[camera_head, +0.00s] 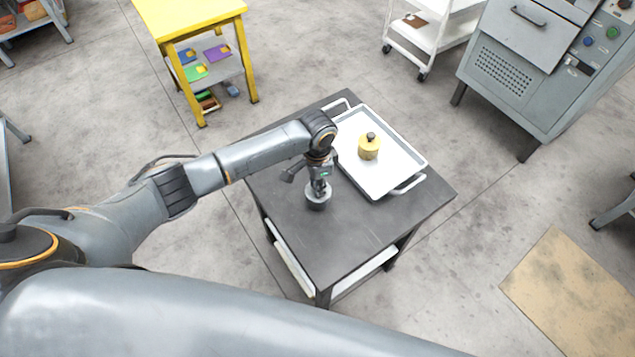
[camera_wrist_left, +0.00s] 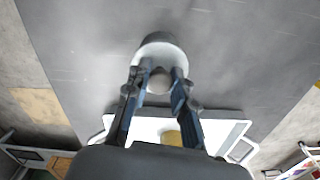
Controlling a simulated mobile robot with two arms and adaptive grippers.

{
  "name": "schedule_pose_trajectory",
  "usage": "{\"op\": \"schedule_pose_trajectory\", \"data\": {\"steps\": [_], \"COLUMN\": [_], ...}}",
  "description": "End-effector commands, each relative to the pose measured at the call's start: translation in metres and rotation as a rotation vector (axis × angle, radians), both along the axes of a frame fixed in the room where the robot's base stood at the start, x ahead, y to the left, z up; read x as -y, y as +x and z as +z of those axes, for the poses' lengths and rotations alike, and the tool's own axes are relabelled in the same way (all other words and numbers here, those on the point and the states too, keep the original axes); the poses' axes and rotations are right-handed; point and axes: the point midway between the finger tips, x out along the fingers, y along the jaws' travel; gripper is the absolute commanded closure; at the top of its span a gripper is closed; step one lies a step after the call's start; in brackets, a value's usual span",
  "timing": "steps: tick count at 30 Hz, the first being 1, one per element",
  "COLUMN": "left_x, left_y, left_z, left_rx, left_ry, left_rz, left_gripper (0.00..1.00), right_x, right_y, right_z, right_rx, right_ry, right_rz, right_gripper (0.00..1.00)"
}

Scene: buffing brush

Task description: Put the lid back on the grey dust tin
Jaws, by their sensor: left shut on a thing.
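My left gripper (camera_head: 319,186) is over the dark table, pointing down. It is shut on the knob of a grey lid; in the left wrist view the round knob (camera_wrist_left: 159,82) sits between the two fingers. The grey round body of the tin and lid (camera_head: 318,202) shows just below the fingers, and its pale round top (camera_wrist_left: 160,48) shows in the left wrist view. It looks upright at the table's surface. The seam between lid and tin is too small to make out, so I cannot tell whether they touch. My right gripper is not in view.
A white tray (camera_head: 408,164) with handles lies on the dark table (camera_head: 345,240), behind and right of the gripper. A yellow tin (camera_head: 369,149) with a dark knob stands in it. The table's front and right parts are clear. A yellow table (camera_head: 190,15) stands farther back.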

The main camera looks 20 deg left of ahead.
Motion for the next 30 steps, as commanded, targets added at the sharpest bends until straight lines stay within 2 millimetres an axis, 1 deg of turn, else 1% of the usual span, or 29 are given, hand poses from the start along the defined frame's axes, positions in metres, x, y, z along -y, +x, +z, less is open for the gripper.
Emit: {"op": "schedule_pose_trajectory", "data": {"steps": [10,21,30], "left_x": [0.0000,-0.0001,-0.0002], "left_y": [-0.0001,-0.0003,-0.0004], "left_z": [-0.0001,0.0004,-0.0007], "left_rx": [0.000,-0.001,0.000], "left_ry": [0.000,-0.001,0.000], "left_rz": [0.000,0.000,-0.001], "left_gripper": [0.97,0.97,0.97], "right_x": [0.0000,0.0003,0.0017], "right_y": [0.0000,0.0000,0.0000], "right_z": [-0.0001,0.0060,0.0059], "right_rx": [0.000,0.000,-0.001], "right_ry": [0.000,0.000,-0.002], "right_rz": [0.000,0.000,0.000], "right_gripper": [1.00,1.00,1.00]}}
